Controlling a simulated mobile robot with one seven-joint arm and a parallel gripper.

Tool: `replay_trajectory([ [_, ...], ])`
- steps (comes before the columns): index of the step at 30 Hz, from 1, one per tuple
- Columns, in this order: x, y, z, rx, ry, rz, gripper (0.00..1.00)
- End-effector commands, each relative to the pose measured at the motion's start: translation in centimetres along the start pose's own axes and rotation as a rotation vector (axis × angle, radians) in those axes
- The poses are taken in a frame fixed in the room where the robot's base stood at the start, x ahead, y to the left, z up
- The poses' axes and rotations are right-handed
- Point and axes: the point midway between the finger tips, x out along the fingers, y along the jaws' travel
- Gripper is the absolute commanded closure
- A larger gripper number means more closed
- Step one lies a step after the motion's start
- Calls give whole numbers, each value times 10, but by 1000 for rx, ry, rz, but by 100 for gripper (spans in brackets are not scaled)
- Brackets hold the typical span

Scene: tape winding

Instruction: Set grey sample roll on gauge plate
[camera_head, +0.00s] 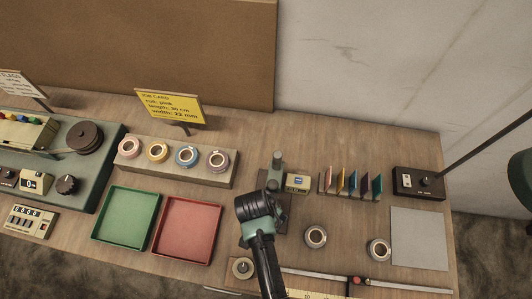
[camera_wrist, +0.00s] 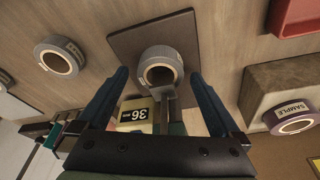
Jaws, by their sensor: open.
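A grey roll (camera_wrist: 161,60) lies flat on the dark square gauge plate (camera_wrist: 128,38) in the wrist view, against or very near the gauge's grey stem (camera_wrist: 165,108). My gripper (camera_wrist: 158,76) is open, one finger on each side of this roll, with gaps visible. In the head view my gripper (camera_head: 256,207) hides that roll and much of the plate (camera_head: 284,222); the gauge post (camera_head: 277,168) stands behind. Two more grey rolls lie on the table, a near one (camera_head: 315,236) and one farther right (camera_head: 378,249).
A red tray (camera_head: 161,250), a green tray (camera_head: 94,232) and a rack (camera_head: 200,178) of coloured rolls stand left. Several upright coloured cards (camera_head: 352,186) and a black box (camera_head: 418,183) are right. A ruler strip (camera_head: 320,294) runs along the front.

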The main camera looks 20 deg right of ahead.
Motion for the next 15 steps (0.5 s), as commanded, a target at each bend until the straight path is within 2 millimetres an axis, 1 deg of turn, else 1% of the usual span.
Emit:
replay_trajectory([
  [5,-28,0,0,-1,1,-2,0],
  [12,-75,-1,0,0,2,-3,0],
  [15,-90,-1,0,-1,1,-3,0],
])
